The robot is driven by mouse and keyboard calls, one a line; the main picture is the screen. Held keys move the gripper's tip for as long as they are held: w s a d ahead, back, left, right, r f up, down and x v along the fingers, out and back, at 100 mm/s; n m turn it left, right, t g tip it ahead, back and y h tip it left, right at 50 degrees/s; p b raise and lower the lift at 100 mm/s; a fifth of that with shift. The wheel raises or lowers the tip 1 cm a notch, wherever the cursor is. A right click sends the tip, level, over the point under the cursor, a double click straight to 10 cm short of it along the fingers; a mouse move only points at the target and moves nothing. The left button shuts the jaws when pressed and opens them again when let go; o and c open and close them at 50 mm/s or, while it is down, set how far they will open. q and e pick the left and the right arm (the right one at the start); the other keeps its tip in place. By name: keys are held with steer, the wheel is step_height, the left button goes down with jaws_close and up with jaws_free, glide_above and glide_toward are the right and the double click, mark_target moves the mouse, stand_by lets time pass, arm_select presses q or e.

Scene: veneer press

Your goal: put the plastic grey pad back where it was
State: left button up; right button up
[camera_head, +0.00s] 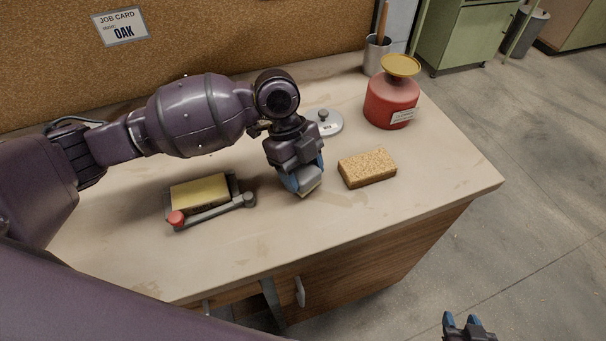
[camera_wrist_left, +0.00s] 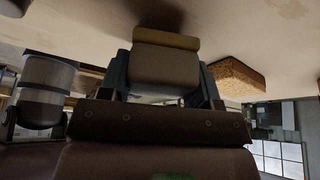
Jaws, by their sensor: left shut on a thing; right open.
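My left gripper (camera_head: 303,182) points down over the middle of the bench, its blue fingers shut on the grey pad (camera_head: 302,184). In the left wrist view the grey pad (camera_wrist_left: 165,68) sits between the two fingers, with a tan strip along its far edge. The pad is close to the bench top; I cannot tell whether it touches. A speckled cork block (camera_head: 367,168) lies on the bench just right of the gripper. My right gripper (camera_head: 468,324) is open and empty at the bottom right, away from the bench.
A small press (camera_head: 216,210) with a red knob and a yellow block (camera_head: 199,192) stands left of the gripper. Behind are a round grey lidded piece (camera_head: 326,123), a red can (camera_head: 391,103) and a metal cup (camera_head: 377,54). The bench front is clear.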

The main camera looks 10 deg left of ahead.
arm_select(q)
steer(key=shift+f, duration=0.65)
steer(key=shift+f, duration=0.2)
steer(key=o, duration=1)
steer(key=shift+r, duration=0.15)
steer(key=p+v, duration=0.1)
steer(key=v, duration=1.1)
steer(key=shift+r, duration=0.1)
steer(key=shift+s, duration=0.1)
